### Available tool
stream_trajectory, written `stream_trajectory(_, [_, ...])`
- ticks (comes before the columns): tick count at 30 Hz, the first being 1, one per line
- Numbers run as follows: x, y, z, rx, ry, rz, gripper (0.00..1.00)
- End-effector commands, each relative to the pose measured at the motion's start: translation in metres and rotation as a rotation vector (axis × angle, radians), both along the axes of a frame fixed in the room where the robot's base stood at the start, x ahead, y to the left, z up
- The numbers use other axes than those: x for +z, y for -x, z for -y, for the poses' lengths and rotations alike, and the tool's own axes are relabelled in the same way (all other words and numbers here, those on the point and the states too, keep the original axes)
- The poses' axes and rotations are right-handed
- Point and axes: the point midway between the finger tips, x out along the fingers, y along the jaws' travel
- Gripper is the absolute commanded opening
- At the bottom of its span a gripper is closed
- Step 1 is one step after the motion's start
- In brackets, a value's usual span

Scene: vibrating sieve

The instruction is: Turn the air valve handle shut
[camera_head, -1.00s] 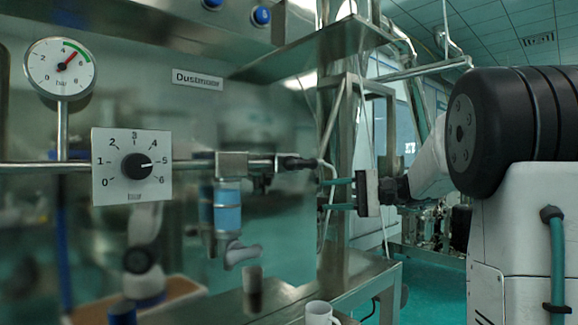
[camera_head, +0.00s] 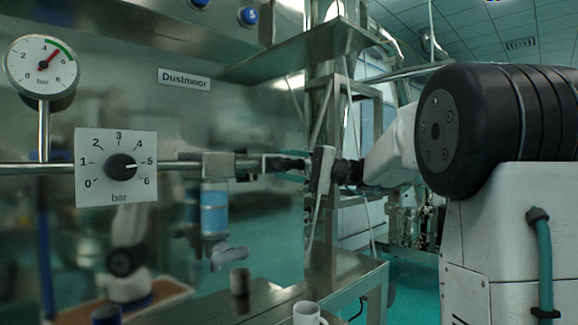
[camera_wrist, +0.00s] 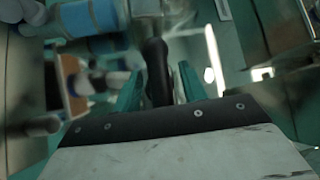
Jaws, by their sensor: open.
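The air valve sits at the right end of the horizontal pipe, with a metal body (camera_head: 218,165) and a dark handle (camera_head: 287,164) pointing right along the pipe line. My gripper (camera_head: 272,166) is at this handle from the right, its teal fingers on either side of it. In the wrist view the black handle (camera_wrist: 156,72) stands between the two teal fingers of my gripper (camera_wrist: 160,85). Gaps show beside the handle, so the fingers are open. Contact with the handle's end cannot be told.
A pressure gauge (camera_head: 20,68) has its needle between 4 and 6. A dial plate (camera_head: 90,190) has its knob (camera_head: 120,167) near 5. A blue-banded filter bowl (camera_head: 214,212) hangs under the valve. A white mug (camera_head: 306,316) stands below. A metal shelf (camera_head: 300,55) is overhead.

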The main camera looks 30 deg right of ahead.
Motion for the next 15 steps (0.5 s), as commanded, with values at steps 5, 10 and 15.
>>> stream_trajectory(5, [0.0001, 0.0001, 0.0001, 0.000, 0.000, 0.000, 0.34])
stream_trajectory(10, [0.0000, 0.0001, 0.0002, 0.000, 0.000, 0.000, 0.00])
stream_trajectory(15, [0.0000, 0.0002, 0.0002, 0.000, 0.006, 0.001, 0.00])
